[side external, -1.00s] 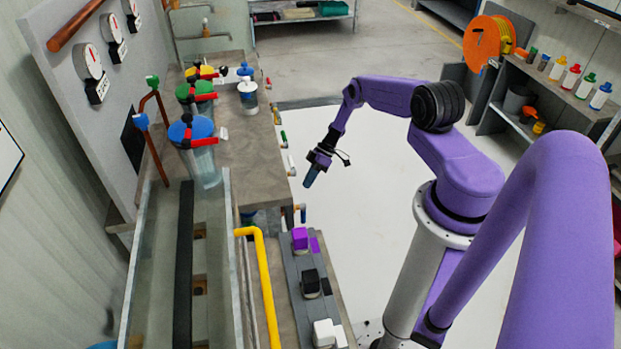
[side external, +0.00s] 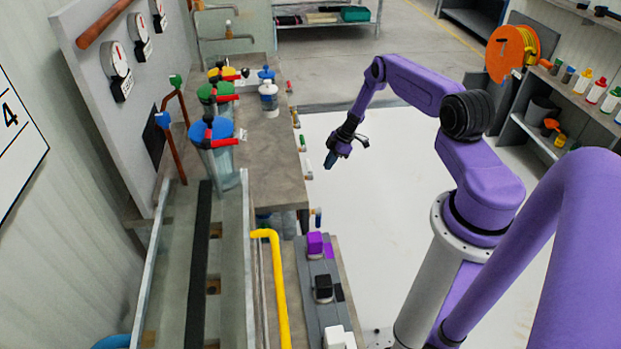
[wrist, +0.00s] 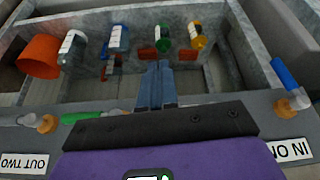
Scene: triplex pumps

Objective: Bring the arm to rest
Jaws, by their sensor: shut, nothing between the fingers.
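My gripper (side external: 331,160) is at the end of my purple arm in the side external view, pointing down and slightly left. It hangs over the white floor area, right of the bench and apart from it. In the wrist view its blue-grey fingers (wrist: 158,75) are together with nothing between them. Beyond the fingers is a grey compartment (wrist: 235,75) with several bottles, among them a green-capped one (wrist: 162,38) and a yellow one (wrist: 197,36). An orange cup (wrist: 40,57) is at its left.
The bench (side external: 265,150) carries jars with coloured lids and red handles. A yellow pipe (side external: 277,290) and purple, black and white blocks, including the purple block (side external: 315,243), are at the front. An orange hose reel (side external: 512,50) is at the back right. White floor (side external: 385,210) is clear.

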